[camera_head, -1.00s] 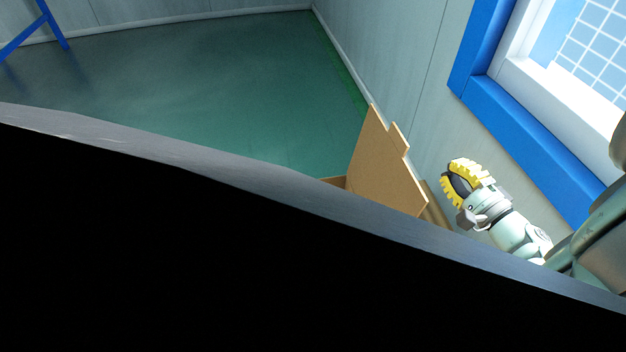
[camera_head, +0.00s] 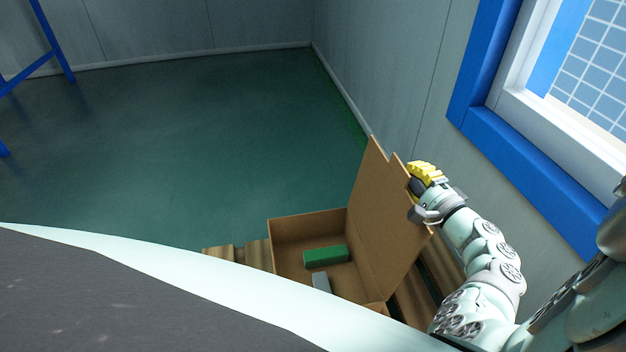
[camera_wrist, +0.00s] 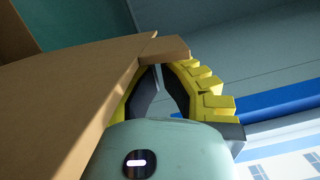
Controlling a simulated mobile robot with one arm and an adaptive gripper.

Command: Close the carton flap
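A brown cardboard carton (camera_head: 285,226) sits open in the head view. Its tall flap (camera_head: 385,215) stands upright on the right side. My gripper (camera_head: 412,178) is at the flap's right side, by its upper edge. In the wrist view the flap (camera_wrist: 65,90) fills the left side and covers part of one finger. The yellow fingers of my gripper (camera_wrist: 160,66) converge toward their tips and look shut, with only a narrow gap between the dark pads. The cardboard partly hides the tips. I see no cardboard clearly between them; whether they touch the flap is unclear.
A green block (camera_head: 326,256) and a grey piece (camera_head: 321,283) lie inside the carton. Wooden slats (camera_head: 257,254) lie under it. A wall with a blue-framed window (camera_head: 530,165) is close on the right. Green floor (camera_head: 200,150) is open behind the carton.

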